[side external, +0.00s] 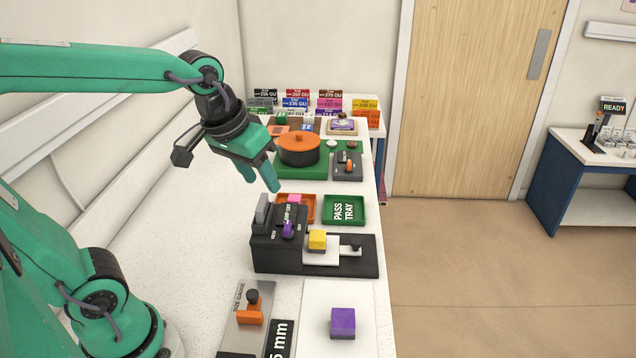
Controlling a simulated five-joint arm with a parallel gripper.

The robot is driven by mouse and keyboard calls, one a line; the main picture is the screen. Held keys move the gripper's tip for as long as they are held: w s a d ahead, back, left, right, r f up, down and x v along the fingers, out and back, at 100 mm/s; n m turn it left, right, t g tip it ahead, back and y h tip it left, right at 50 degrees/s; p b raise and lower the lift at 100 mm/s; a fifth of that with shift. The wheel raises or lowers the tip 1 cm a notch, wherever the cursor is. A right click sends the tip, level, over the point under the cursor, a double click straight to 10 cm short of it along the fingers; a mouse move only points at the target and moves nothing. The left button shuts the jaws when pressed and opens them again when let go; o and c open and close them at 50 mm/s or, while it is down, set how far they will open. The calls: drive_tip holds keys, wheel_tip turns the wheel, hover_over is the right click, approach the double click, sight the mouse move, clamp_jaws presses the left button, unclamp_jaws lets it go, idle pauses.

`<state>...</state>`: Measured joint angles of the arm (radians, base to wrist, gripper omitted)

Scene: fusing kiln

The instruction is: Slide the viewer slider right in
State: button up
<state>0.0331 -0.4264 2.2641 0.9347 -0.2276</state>
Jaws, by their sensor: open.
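The viewer is a black box (276,249) on a dark base (368,270) in the middle of the bench. Its slider (321,255), a white plate, sticks out to the right of the box. A narrow arm with a black knob (356,243) extends from the plate's right side. My gripper (261,181) is open and empty, pointing down, above and behind the viewer, apart from it.
A purple block (342,318) stands on a white pad in front, beside a size gauge (243,335). The green pass tray (344,213) and an orange tray (309,220) lie behind the viewer. A round orange-topped kiln (299,151) stands farther back. Bare bench lies left of the viewer.

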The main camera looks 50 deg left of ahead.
drive_tip(key=s+m+t, duration=0.1)
drive_tip(key=s+m, duration=0.1)
drive_tip(key=s, duration=0.4)
drive_tip(key=shift+s+a+f, duration=0.15)
drive_tip(key=shift+a+f, duration=0.3)
idle(0.4)
drive_tip(key=w+d+f+g, duration=0.1)
drive_tip(key=w+d+g, duration=0.1)
drive_tip(key=w, duration=1.2)
drive_tip(key=w+d+f+g, duration=0.1)
drive_tip(key=w+f, duration=0.3)
drive_tip(key=w+d+f+n+g, duration=0.1)
drive_tip(key=w+f, duration=0.3)
drive_tip(key=w+d+f+g, duration=0.1)
drive_tip(key=w+d+f, duration=0.1)
drive_tip(key=w+f, duration=0.2)
drive_tip(key=shift+w+f+n, duration=0.3)
drive_tip(key=shift+w+f, duration=0.05)
drive_tip(key=shift+w, duration=0.15)
drive_tip(key=shift+f, duration=0.1)
